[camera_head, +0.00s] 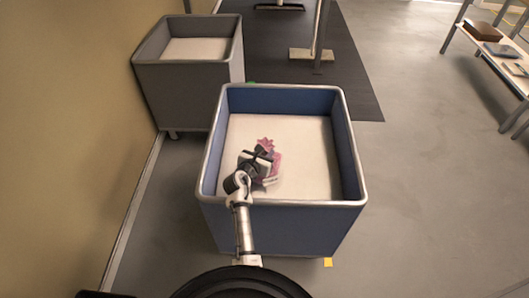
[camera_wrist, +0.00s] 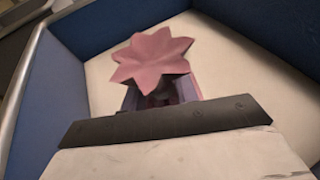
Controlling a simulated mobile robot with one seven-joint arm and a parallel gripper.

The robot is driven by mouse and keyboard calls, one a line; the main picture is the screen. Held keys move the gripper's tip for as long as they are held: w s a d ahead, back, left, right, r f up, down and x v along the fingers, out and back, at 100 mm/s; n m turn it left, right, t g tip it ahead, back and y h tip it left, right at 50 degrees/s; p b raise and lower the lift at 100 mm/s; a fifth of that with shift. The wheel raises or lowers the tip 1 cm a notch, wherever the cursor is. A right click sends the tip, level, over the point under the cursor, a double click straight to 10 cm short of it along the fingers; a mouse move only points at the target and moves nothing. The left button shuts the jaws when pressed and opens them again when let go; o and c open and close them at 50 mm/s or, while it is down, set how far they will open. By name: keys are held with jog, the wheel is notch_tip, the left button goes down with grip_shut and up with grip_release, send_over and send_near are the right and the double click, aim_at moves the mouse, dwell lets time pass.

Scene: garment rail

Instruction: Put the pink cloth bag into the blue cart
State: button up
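The blue cart (camera_head: 285,218) stands in the middle of the head view, open at the top, with a pale floor. My gripper (camera_head: 262,160) reaches over its near wall and is inside the rim, left of the cart's middle. The pink cloth bag (camera_head: 277,162) is at my fingers. In the wrist view the bag's star-shaped, ruffled top (camera_wrist: 152,57) spreads just beyond my fingers, which look shut on its neck. My gripper's palm hides much of the bag's body. I cannot tell whether the bag touches the cart floor. The cart's blue wall (camera_wrist: 60,95) surrounds it in the wrist view.
A grey cart (camera_head: 190,95) stands behind to the left, by the tan wall (camera_head: 70,110). A dark mat (camera_head: 300,60) with a metal rail foot (camera_head: 312,54) lies behind. A bench (camera_head: 490,55) with folded items stands at the far right. The floor right of the blue cart is clear.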

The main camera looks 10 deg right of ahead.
jog(key=shift+o, duration=1.2)
jog(key=shift+r, duration=0.2)
jog(key=v, duration=1.2)
jog(key=o, duration=1.2)
jog(key=shift+o, duration=0.2)
jog(key=shift+a, duration=0.1)
